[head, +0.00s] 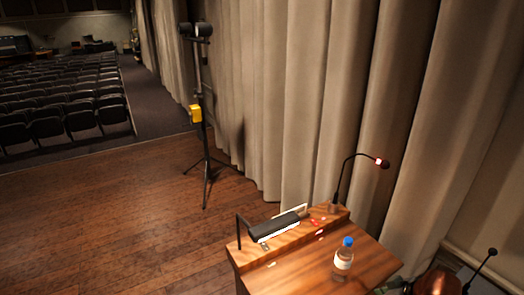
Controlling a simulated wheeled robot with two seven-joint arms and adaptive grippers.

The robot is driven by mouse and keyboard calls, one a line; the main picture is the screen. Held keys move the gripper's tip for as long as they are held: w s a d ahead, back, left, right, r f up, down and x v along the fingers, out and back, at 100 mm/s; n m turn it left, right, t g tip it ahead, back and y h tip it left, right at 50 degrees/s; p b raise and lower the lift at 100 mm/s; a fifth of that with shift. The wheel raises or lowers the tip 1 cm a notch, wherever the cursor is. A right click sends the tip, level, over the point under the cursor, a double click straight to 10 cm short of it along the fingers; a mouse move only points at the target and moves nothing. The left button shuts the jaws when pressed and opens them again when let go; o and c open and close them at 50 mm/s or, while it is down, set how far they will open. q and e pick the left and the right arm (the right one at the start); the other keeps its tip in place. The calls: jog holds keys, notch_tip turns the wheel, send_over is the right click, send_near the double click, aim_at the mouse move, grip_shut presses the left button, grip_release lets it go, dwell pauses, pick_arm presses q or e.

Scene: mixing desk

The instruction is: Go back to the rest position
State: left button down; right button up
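Neither of my grippers shows in the head view, and no part of my arms can be made out for sure. A wooden lectern (345,228) stands at the lower right. On it a clear bottle with a blue cap (343,259) stands upright near the front. A gooseneck microphone (345,178) with a lit red ring rises from its back corner. A dark lamp bar (275,226) sits along its left side.
A tripod stand with a yellow box (195,113) stands on the wooden floor (100,220) behind the lectern. Tall beige curtains (300,100) hang close behind. Rows of dark seats (65,95) fill the upper left. A second microphone (480,268) is at the lower right. The floor at left is clear.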

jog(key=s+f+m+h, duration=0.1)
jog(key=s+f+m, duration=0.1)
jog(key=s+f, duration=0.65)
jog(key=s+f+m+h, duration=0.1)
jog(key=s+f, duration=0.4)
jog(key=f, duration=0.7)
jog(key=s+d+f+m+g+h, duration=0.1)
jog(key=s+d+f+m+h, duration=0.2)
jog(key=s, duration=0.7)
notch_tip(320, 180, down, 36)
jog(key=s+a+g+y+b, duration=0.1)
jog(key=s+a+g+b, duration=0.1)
jog(key=b, duration=0.3)
pick_arm(q)
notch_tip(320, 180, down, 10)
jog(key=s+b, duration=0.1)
jog(key=b, duration=0.3)
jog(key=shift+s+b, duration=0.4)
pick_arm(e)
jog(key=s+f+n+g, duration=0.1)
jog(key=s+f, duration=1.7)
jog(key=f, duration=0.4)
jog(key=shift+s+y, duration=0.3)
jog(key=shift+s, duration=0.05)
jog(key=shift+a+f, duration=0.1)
